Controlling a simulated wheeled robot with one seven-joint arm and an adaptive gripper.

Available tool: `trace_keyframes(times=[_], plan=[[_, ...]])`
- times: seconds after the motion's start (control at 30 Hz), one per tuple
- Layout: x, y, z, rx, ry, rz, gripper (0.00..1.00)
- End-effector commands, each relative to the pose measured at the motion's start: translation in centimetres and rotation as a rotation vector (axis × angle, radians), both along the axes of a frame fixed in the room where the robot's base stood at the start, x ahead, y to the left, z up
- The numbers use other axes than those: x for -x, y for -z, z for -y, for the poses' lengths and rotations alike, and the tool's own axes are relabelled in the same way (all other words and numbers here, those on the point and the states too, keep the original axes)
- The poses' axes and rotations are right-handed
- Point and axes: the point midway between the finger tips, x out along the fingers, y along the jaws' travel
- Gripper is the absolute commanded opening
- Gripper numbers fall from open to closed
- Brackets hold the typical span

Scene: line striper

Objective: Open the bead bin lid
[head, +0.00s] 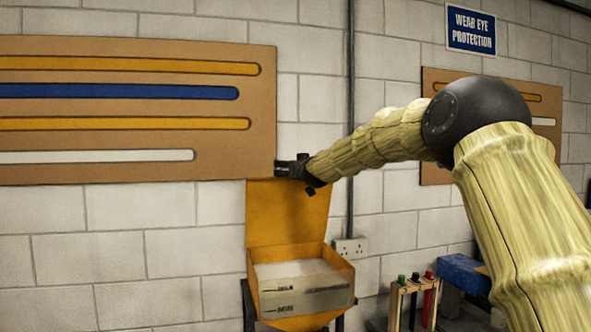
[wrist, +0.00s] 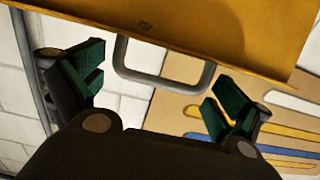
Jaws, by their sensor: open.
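The bead bin (head: 340,283) is a yellow box on dark legs against the wall, with pale contents showing inside. Its yellow lid (head: 285,212) stands raised, roughly upright at the back of the bin. In the wrist view the lid (wrist: 210,28) fills the top, with a grey loop handle (wrist: 162,80) at its edge. My gripper (head: 286,169) is at the lid's top edge; the wrist view also shows my gripper (wrist: 158,87). Its green-padded fingers are open, one on each side of the handle and apart from it. The handle cannot be made out in the head view.
Brown boards with coloured stripes (head: 130,110) hang on the block wall beside the lid. A grey conduit (head: 350,120) runs down to a socket (head: 350,248) right of the bin. A wooden rack (head: 414,288) with coloured-top tubes stands lower right.

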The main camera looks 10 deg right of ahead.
Motion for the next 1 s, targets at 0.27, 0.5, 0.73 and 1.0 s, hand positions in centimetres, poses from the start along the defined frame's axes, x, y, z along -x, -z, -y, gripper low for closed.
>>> trace_keyframes(times=[0.27, 0.5, 0.73, 1.0], plan=[[0.9, -0.1, 0.0, 0.000, 0.000, -0.001, 1.00], [3.9, -0.2, 0.1, 0.001, -0.001, -0.001, 1.00], [7.4, -0.2, 0.3, 0.000, -0.001, 0.000, 1.00], [10.7, -0.3, 0.4, 0.000, -0.001, 0.000, 1.00]])
